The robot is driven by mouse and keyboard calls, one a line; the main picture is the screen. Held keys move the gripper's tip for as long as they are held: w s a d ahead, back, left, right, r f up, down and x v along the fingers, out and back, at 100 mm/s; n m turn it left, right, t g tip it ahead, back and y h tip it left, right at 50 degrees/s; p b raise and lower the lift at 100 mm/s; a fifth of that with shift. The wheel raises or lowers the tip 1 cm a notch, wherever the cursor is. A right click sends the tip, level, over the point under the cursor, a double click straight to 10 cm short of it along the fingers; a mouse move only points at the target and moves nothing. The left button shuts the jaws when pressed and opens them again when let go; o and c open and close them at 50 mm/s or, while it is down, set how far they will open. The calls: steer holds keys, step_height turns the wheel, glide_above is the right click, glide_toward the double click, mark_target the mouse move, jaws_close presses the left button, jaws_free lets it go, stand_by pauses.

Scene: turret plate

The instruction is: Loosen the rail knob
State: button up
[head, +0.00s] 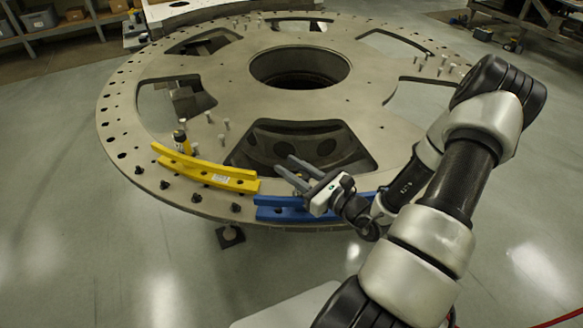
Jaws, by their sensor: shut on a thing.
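A yellow rail (210,175) lies on the near left rim of the large round metal plate (290,105), with a small yellow and black knob (181,140) standing behind its left end. A blue rail (282,212) lies to its right along the near rim, partly covered by my wrist. The fingers stand slightly apart, shut on what seems to be the rail knob. The held piece is too hidden to make out.
The plate has a round central hole (299,68) and several large cut-outs. Several upright pins and dark bolts stand on it. My arm comes in from the right over the near right rim. Shelves (65,20) stand at the back left. The floor in front is clear.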

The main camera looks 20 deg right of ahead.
mark_target(292, 199)
steer(key=s+n+g+y+b, duration=0.1)
steer(key=n+g+y, duration=0.2)
steer(key=n+g, duration=0.1)
steer(key=s+a+n+g+y+b, duration=0.1)
steer(key=n+g+y+b, duration=0.1)
steer(key=n+g+y, duration=0.2)
steer(key=s+a+n+g+y+b, duration=0.1)
steer(key=n+g+y, duration=0.3)
steer(key=g, duration=0.5)
steer(key=shift+s+a+f+n+b, duration=0.2)
steer(key=shift+s+n+b, duration=0.1)
steer(key=shift+n+b, duration=0.4)
steer(key=shift+s+d+r+n+g+h, duration=0.1)
steer(key=shift+s+n+g+h, duration=0.1)
steer(key=shift+n+g, duration=0.6)
steer(key=shift+s+n+g+h, duration=0.2)
steer(key=shift+n+g, duration=0.25)
steer(key=shift+g, duration=0.7)
steer(key=shift+s+d+r+n+g+h, duration=0.1)
steer(key=shift+s+n+g, duration=0.15)
steer(key=shift+n+g, duration=0.55)
steer(key=shift+g, duration=0.45)
steer(key=o, duration=1)
steer(key=shift+o, duration=0.2)
steer(key=shift+d, duration=0.1)
